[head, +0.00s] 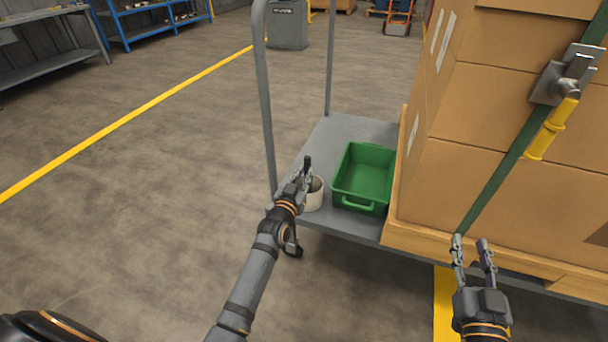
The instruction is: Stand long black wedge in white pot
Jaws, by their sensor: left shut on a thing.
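The white pot (315,195) stands on the grey cart deck, partly hidden behind my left gripper. My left gripper (303,180) is at the pot's left rim and is shut on the long black wedge (308,162). The wedge's dark upper end sticks up above the fingers, roughly upright. Its lower end is hidden, so I cannot tell whether it is inside the pot or above it. My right gripper (472,243) is open and empty, in front of the boxes at the lower right.
A green bin (364,207) stands just right of the pot on the cart deck (333,132). The cart's grey handle frame (265,100) rises close to the left. Strapped cardboard boxes (490,120) on a wooden pallet fill the right side. Open floor lies to the left.

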